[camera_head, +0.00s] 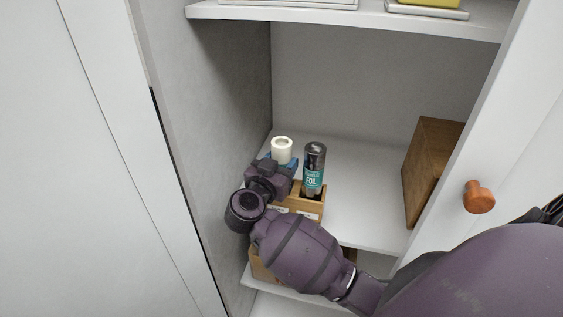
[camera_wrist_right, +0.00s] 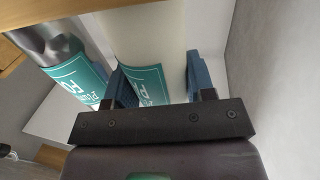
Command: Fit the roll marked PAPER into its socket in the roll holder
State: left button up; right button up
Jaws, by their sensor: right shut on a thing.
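The white PAPER roll (camera_head: 281,147) stands upright at the left part of the cabinet shelf. My right gripper (camera_head: 281,163) is shut on it. In the right wrist view the cream roll (camera_wrist_right: 148,35) with a teal label lies between the blue fingers (camera_wrist_right: 160,80). The wooden roll holder (camera_head: 310,207) stands on the shelf with the FOIL roll (camera_head: 314,168) upright in its right part. My gripper and wrist hide the holder's left part and the PAPER roll's lower end, so I cannot tell whether the roll is in its socket. My left gripper is out of view.
The grey cabinet side wall (camera_head: 225,100) is close on the left of my wrist. A wooden box (camera_head: 432,165) stands at the right of the shelf (camera_head: 355,190), with bare shelf between it and the holder. The upper shelf (camera_head: 350,22) is overhead. An orange-brown knob (camera_head: 479,197) is at the right.

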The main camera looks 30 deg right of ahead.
jog(key=o, duration=1.3)
jog(key=shift+r, duration=0.1)
jog(key=v, duration=1.2)
jog(key=s+d+f+n+t+y, duration=0.1)
jog(key=s+f+n+y, duration=0.3)
jog(key=f, duration=0.4)
jog(key=s+d+f+n+t+y, duration=0.1)
jog(key=s+d+f+n+y, duration=0.2)
jog(key=f, duration=0.5)
jog(key=s+d+f+n+t+y, duration=0.1)
jog(key=s+d+f+n+y, duration=0.1)
jog(key=s+f+n+y, duration=0.4)
jog(key=shift+s+f+y+b, duration=0.2)
jog(key=shift+s+f+y, duration=0.05)
jog(key=shift+f+y, duration=0.4)
jog(key=shift+s+f+y+b, duration=0.15)
jog(key=shift+s+f+y, duration=0.1)
jog(key=shift+f+y, duration=0.35)
